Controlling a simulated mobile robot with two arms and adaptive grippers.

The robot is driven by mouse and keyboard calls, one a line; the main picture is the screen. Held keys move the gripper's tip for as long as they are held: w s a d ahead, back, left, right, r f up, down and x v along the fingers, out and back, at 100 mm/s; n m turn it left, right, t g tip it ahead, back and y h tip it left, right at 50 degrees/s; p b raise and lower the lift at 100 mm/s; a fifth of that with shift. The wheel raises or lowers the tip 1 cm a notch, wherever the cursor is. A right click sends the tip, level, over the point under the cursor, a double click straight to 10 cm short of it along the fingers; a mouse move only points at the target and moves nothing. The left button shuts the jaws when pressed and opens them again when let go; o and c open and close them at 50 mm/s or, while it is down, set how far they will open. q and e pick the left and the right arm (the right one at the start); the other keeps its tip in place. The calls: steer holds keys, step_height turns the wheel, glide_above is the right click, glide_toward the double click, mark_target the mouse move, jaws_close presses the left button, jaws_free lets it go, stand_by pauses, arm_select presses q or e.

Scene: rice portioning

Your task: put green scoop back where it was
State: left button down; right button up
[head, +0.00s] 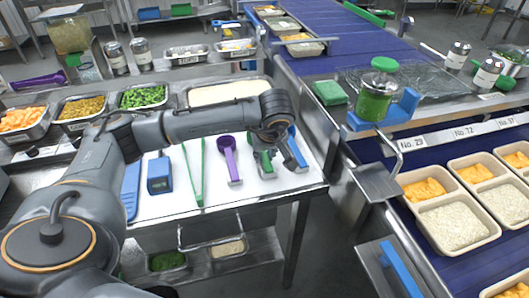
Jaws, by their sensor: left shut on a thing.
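The green scoop (265,162) is at the right part of the white tabletop, just below my left gripper (276,152). My left gripper is shut on the green scoop, and its wrist and fingers hide much of it. I cannot tell whether the scoop touches the tabletop. A purple scoop (228,158) lies just to the left of it. A blue utensil (299,150) lies close on the right, partly behind the gripper. My right gripper is out of view.
Green tongs (194,172), a blue block (159,173) and a blue flat tool (131,190) lie further left on the white table (215,197). Food pans, including peas (144,97), line its back. On the right, a blue conveyor carries trays of rice (452,224).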

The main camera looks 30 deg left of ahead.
arm_select(q)
steer(key=shift+f, duration=0.1)
steer(key=shift+f, duration=0.15)
steer(key=c, duration=1.2)
jaws_free()
steer(key=shift+d+r, duration=0.1)
steer(key=shift+r, duration=0.25)
steer(key=b+v, duration=0.1)
steer(key=v, duration=1)
steer(key=shift+s+d+r, duration=0.1)
steer(key=shift+s+r, duration=0.05)
steer(key=shift+r, duration=0.1)
